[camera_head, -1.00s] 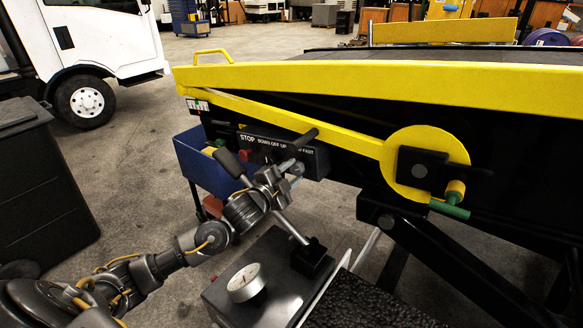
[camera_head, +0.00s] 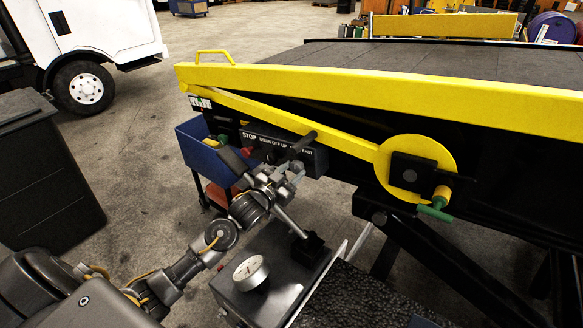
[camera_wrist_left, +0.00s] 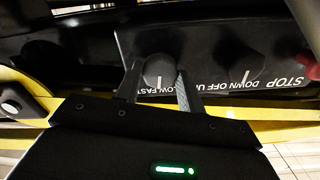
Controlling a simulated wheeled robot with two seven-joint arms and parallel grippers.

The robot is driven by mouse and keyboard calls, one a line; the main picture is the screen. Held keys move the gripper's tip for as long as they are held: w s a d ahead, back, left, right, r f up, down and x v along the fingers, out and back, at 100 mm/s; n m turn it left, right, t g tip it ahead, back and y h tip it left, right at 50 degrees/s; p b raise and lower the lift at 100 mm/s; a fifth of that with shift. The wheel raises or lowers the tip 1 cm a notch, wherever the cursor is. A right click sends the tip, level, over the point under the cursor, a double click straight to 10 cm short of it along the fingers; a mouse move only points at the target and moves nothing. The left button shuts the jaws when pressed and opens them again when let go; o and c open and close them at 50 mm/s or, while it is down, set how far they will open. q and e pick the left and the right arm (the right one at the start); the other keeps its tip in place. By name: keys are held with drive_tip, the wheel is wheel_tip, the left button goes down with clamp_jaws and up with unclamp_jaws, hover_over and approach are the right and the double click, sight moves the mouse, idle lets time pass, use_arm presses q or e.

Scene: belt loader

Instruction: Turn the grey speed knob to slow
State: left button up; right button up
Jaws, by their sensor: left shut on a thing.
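The grey speed knob (camera_wrist_left: 159,70) is a round knob on the dark control panel (camera_wrist_left: 205,45). In the left wrist view it sits between the two fingers of my left gripper (camera_wrist_left: 158,84), which is shut on it. Its white pointer line faces the partly covered SLOW/FAST lettering, roughly between the two words; the exact setting is hard to read. In the head view my left gripper (camera_head: 286,176) is at the right part of the panel, below the yellow bar, and mostly hides the knob. My right gripper is not in view.
Beside it is a dark DOWN OFF UP knob (camera_wrist_left: 243,65), then a red STOP button (camera_wrist_left: 307,63). A yellow bar (camera_head: 330,138) runs just above the panel. A blue bin (camera_head: 207,160) is to the left.

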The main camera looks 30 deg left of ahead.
use_arm(q)
drive_tip(key=shift+n+p, duration=0.4)
drive_tip(key=shift+n, duration=0.4)
drive_tip(key=o, duration=1)
drive_tip(key=shift+c, duration=0.2)
drive_tip(key=s+a+b, duration=0.1)
drive_tip(key=s+b, duration=0.2)
drive_tip(key=s, duration=0.7)
drive_tip(key=shift+s+a, duration=0.2)
drive_tip(key=shift+s, duration=0.15)
